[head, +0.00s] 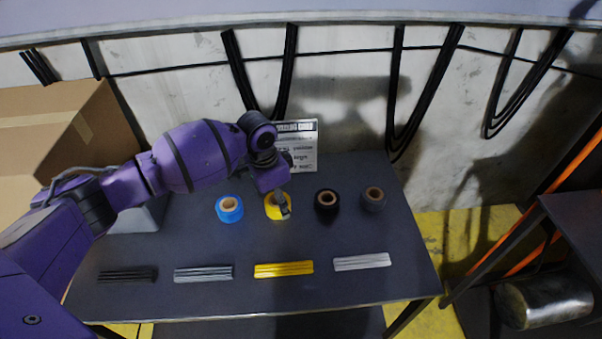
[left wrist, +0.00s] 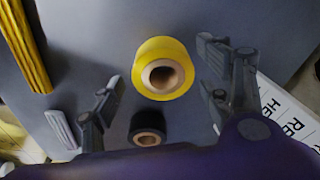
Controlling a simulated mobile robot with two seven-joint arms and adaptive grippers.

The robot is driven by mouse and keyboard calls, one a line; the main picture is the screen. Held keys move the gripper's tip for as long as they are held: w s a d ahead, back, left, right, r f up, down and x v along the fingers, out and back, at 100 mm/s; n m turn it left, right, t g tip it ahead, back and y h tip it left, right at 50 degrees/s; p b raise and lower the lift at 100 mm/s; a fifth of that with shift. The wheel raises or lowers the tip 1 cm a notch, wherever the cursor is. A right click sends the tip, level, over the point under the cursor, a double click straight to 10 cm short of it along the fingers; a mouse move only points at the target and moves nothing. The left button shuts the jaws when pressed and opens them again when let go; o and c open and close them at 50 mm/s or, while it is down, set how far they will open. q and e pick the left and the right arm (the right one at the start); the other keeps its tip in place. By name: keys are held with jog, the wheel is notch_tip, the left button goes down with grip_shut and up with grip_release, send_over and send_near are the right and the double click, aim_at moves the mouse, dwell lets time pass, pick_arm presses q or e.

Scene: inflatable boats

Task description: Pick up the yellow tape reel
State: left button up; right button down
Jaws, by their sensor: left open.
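The yellow tape reel (head: 272,211) stands on the dark table (head: 200,295) in a row with other reels. My left gripper (head: 284,208) is above it and hides part of it in the head view. In the left wrist view the yellow tape reel (left wrist: 163,68) shows whole, with its cardboard core facing the camera. The left gripper (left wrist: 160,95) is open and empty, with one finger on each side of the picture. The reel lies between and somewhat beyond the fingertips; I cannot tell the height gap. My right gripper is not in view.
Several strip bundles, including a yellow one (head: 284,269), lie in front. A white sign (head: 304,150) stands behind. A cardboard box (head: 110,135) is at left.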

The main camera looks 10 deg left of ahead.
pick_arm(q)
jog(key=shift+f, duration=0.75)
jog(key=shift+w+f, duration=0.1)
jog(key=shift+f, duration=0.15)
jog(key=c, duration=1.2)
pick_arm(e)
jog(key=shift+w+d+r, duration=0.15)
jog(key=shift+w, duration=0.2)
pick_arm(q)
jog(key=shift+c, duration=0.2)
